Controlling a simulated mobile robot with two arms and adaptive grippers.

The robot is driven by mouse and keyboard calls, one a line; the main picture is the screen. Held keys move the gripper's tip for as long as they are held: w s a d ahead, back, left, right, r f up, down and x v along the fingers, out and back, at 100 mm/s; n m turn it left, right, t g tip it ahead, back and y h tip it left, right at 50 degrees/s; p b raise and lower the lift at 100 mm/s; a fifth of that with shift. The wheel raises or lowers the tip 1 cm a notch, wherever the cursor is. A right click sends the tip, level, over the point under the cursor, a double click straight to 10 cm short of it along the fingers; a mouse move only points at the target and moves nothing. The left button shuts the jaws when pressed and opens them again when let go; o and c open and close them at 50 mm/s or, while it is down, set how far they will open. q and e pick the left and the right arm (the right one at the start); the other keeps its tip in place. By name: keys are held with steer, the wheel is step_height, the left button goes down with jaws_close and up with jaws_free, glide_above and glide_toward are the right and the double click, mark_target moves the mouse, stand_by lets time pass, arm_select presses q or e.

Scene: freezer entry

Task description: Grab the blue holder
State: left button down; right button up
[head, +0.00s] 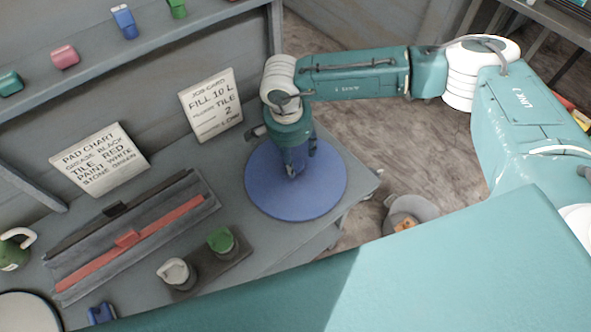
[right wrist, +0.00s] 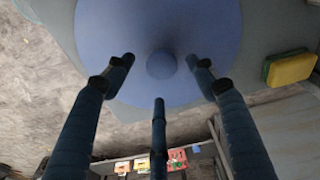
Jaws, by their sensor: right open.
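A round blue disc, the blue holder (head: 325,195), lies flat on the grey bench near its right corner. In the right wrist view the blue holder (right wrist: 205,28) fills the top, with a round blue knob (right wrist: 162,64) at its centre. My right gripper (head: 294,170) is over the disc, pointing down. In the right wrist view its three fingers (right wrist: 160,78) are spread and empty, with tips around the knob and apart from it. In the head view the gripper hides the knob. My left gripper is not in view.
A grey bucket (head: 412,212) stands on the floor to the right. Several small coloured items (head: 124,22) sit on the back shelf.

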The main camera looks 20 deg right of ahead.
mark_target(294, 163)
steer(key=shift+f+p, duration=0.45)
steer(key=shift+f, duration=0.05)
steer(key=f+p, duration=0.1)
steer(key=f, duration=0.1)
steer(key=f+p, duration=0.1)
steer(key=shift+w+d+f, duration=0.1)
steer(key=shift+w+f, duration=0.1)
steer(key=shift+f, duration=0.7)
steer(key=shift+w+r, duration=0.1)
jaws_close()
